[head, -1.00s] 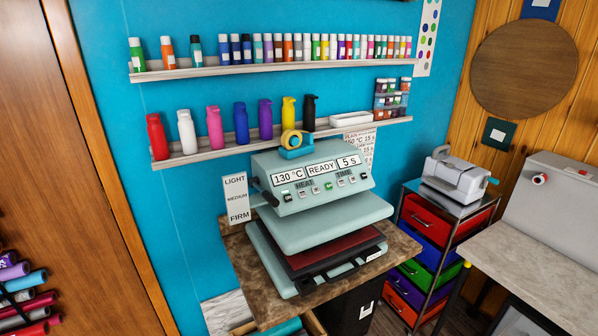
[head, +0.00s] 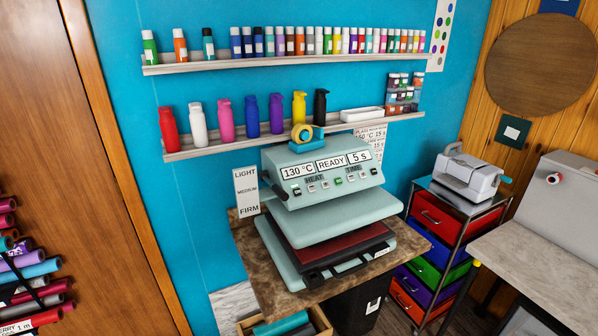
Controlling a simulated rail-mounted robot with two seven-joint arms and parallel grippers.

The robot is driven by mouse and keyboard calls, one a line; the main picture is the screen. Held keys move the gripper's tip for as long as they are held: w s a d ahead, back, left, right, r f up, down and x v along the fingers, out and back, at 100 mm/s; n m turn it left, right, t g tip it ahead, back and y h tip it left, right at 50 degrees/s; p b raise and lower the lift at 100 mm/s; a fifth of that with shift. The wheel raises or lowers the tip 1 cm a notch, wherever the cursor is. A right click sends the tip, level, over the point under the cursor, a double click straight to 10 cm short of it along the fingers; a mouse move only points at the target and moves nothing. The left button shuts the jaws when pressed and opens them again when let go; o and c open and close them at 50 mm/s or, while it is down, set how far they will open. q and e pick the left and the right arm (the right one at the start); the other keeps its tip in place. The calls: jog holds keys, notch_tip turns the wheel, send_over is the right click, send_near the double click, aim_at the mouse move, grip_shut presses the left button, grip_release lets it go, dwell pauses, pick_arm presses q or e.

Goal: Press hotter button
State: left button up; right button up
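The pale green heat press (head: 325,205) stands on a brown marbled table. Its front panel reads "130 °C" (head: 298,171), "READY" (head: 331,163) and "5 s" (head: 360,157). A row of small buttons runs below the displays, with some under the word HEAT (head: 314,180) and some under TIME (head: 354,169). One button (head: 338,181) near the middle shows green. The markings on the buttons are too small to read, so I cannot tell which one is the hotter button. Neither of my grippers is in view.
The press's upper plate is raised over a dark red sheet (head: 338,250). A LIGHT/MEDIUM/FIRM card (head: 246,192) stands at its left. Shelves of bottles (head: 290,140) hang behind. A drawer cart (head: 440,240) stands to the right, and vinyl rolls (head: 30,270) are at the left.

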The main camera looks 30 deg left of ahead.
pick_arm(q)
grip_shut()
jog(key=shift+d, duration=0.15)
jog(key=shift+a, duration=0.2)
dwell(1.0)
